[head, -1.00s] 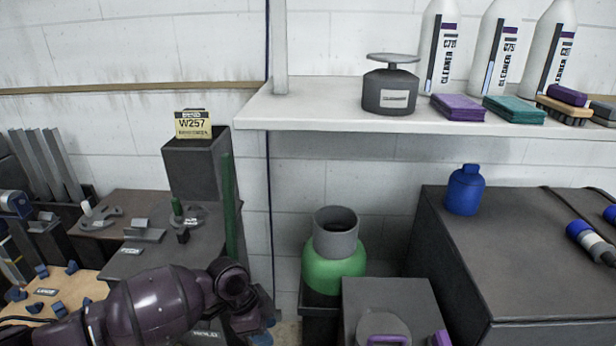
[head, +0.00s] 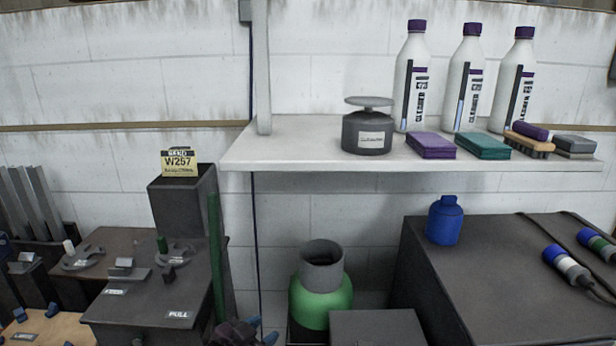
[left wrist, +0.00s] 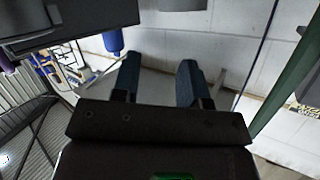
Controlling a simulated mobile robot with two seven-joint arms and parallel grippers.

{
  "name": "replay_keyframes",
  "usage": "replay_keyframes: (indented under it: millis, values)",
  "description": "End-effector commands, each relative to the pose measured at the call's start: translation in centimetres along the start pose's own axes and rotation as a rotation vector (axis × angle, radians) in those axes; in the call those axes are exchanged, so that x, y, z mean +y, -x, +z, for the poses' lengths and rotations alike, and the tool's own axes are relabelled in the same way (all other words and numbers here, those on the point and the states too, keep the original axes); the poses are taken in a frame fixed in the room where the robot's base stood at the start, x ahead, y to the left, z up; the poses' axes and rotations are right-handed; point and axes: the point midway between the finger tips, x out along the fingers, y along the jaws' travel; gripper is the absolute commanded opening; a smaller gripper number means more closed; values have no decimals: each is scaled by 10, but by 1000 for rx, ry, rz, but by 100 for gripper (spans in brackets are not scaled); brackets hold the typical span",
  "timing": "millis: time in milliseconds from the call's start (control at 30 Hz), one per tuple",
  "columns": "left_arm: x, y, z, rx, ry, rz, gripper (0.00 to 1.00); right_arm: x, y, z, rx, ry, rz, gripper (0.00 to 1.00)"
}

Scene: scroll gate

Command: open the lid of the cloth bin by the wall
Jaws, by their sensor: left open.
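A dark grey box (head: 375,328) stands low near the wall, cut off by the bottom edge of the head view; only its flat top shows. I cannot tell whether it is the cloth bin, and no label on it is readable. My left gripper (head: 262,331) shows at the bottom edge of the head view, left of the green bottle, with its blue fingertips in sight. In the left wrist view my left gripper (left wrist: 160,82) is open, its two blue fingers apart with nothing between them. My right gripper is not in view.
A green bottle (head: 320,299) with a grey collar stands left of the box. A white shelf (head: 290,155) with cleaner bottles juts out above. A dark cabinet (head: 490,300) with a blue bottle (head: 445,222) is at right. A green post (head: 216,260) stands at left.

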Motion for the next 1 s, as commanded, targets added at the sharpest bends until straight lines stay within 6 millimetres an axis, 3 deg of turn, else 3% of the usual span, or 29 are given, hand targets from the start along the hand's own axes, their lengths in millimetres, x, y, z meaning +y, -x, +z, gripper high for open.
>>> replay_keyframes:
  millis: [267,567,800,1000]
  values:
    - [-6,71,42,28,134,-198,40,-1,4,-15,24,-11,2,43]
    - [0,161,113,-88,231,-384,40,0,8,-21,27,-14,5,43]
    - [30,236,178,-250,346,-471,40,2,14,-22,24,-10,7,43]
    - [59,271,208,-338,401,-483,40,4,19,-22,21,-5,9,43]
